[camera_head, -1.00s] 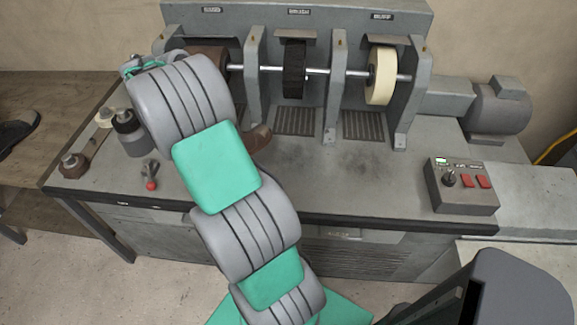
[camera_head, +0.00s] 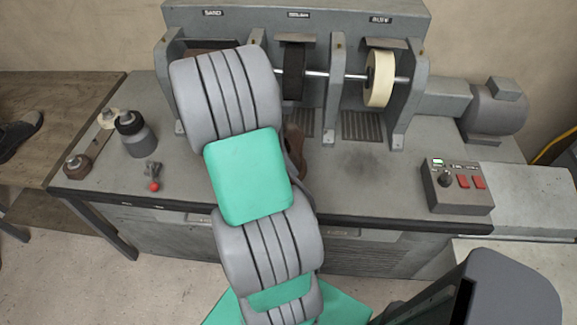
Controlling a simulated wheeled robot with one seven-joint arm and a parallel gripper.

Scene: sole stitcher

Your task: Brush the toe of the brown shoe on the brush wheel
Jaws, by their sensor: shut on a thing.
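The brown shoe (camera_head: 294,146) shows only in part, as a brown strip at the right edge of my arm, over the grey bench in front of the machine. The rest of it is hidden behind my arm. My gripper is hidden behind my arm links too, so its fingers and its hold do not show. The black brush wheel (camera_head: 293,78) sits on the steel shaft in the middle bay, under the brush label. The visible part of the shoe is below and in front of this wheel, apart from it in the picture.
The cream buff wheel (camera_head: 379,80) is in the right bay. Grey divider posts (camera_head: 334,90) flank the bays. A dark shoe (camera_head: 18,135) lies on the wooden table.

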